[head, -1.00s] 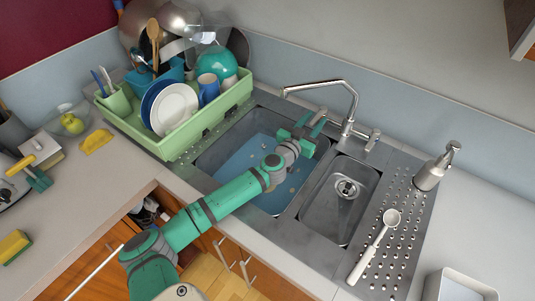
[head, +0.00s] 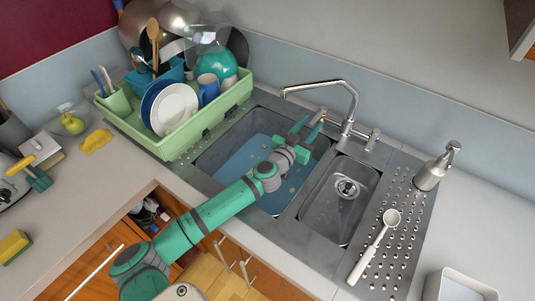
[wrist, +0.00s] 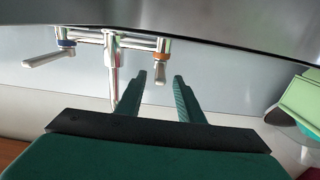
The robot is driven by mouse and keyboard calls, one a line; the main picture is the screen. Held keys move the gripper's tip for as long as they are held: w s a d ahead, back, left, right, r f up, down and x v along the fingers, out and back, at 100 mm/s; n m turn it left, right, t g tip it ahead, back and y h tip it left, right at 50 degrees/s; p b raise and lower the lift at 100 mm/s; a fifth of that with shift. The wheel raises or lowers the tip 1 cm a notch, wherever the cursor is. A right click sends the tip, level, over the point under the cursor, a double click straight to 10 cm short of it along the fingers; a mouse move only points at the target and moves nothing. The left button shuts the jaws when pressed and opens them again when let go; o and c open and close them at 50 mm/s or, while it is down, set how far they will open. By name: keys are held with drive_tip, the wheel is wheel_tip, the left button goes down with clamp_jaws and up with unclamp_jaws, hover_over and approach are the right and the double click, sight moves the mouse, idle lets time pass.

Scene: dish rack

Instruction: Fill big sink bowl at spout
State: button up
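The big sink bowl (head: 208,160) is the left, larger basin; blue, water-like colour with small brownish specks shows inside it. The tap spout (head: 285,92) arches leftward, its tip above the back of this bowl. No stream shows under it. My gripper (head: 308,125) is above the bowl's back right, fingers towards the tap's left lever (head: 320,113). In the wrist view the fingers (wrist: 160,77) are apart, with the orange-ringed lever (wrist: 160,68) between or just beyond the tips; I cannot tell if they touch. The blue-ringed lever (wrist: 45,60) is farther left.
The small basin (head: 325,210) with a drain is on the right. A green dish rack (head: 205,130) with plates and a mug stands left of the sink. A soap dispenser (head: 433,172) and white scoop (head: 375,243) are on the perforated drainer (head: 408,235).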

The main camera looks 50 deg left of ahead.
drive_tip(key=shift+v, duration=2.15)
